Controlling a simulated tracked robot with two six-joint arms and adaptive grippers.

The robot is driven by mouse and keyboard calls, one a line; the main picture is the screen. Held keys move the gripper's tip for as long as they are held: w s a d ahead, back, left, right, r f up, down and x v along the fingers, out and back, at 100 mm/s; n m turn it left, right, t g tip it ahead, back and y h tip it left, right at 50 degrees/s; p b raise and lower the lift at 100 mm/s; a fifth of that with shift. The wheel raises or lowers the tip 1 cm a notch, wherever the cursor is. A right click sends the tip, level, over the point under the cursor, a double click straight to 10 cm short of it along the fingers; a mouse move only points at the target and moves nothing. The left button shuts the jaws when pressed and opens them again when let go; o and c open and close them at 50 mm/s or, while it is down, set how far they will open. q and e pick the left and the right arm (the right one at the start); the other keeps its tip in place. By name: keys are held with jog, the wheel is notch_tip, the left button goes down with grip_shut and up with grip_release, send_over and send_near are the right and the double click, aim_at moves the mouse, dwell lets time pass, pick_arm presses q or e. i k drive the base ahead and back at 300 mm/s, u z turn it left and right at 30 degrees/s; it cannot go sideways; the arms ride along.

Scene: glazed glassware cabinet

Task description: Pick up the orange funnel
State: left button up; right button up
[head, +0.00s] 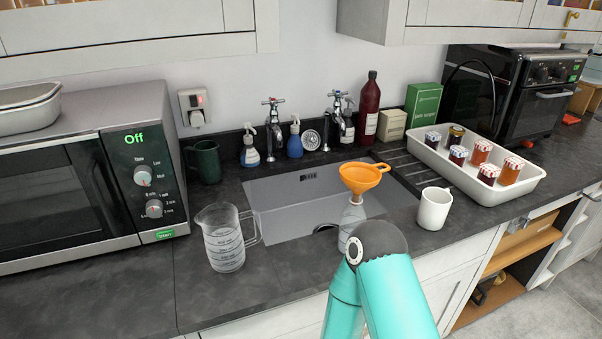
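The orange funnel (362,178) stands upright, wide mouth up, in the neck of a clear bottle (351,218). The bottle stands at the front edge of the sink, and its lower part is hidden behind a teal link of one of my arms. The funnel itself is in plain sight, with its handle tab pointing right. Neither of my grippers shows in the head view, so I cannot see their fingers or what they hold.
A clear measuring jug (224,238) stands left of the sink (290,210). A white mug (434,208) stands right of the funnel. A white tray (520,188) of jars is further right. A microwave (95,170) fills the left. Counter in front of the microwave is clear.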

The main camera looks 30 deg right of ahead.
aim_at(360, 177)
jog(key=z, duration=1)
jog(key=i, duration=0.1)
jog(key=u, duration=2)
jog(key=k, duration=1.65)
jog(key=z, duration=0.65)
jog(key=i, duration=0.75)
jog(key=z, duration=0.15)
